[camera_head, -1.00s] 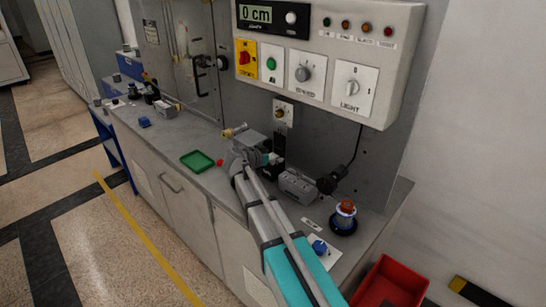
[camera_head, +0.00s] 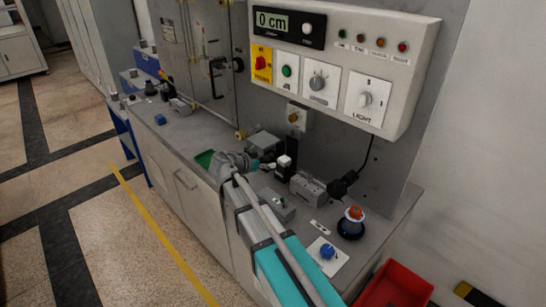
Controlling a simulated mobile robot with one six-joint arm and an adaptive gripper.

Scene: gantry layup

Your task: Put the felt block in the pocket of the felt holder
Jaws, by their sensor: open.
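My gripper (camera_head: 252,164) is at the far end of my arm, over the bench. It looks small and is partly hidden by my own wrist, and nothing shows held in it. A small white block (camera_head: 284,160) sits on or against a dark upright piece just right of my gripper; it may be the felt block, but I cannot tell. A low grey block with small marks on top (camera_head: 275,205) lies right of my forearm; it may be the felt holder. No pocket can be made out at this size.
A green tray (camera_head: 204,158) is partly behind my wrist. A grey ribbed block (camera_head: 307,188), a black round base with an orange top (camera_head: 352,223) and a blue knob (camera_head: 327,251) stand to the right. A control panel (camera_head: 340,60) overhangs the bench. A red bin (camera_head: 398,288) is lower right.

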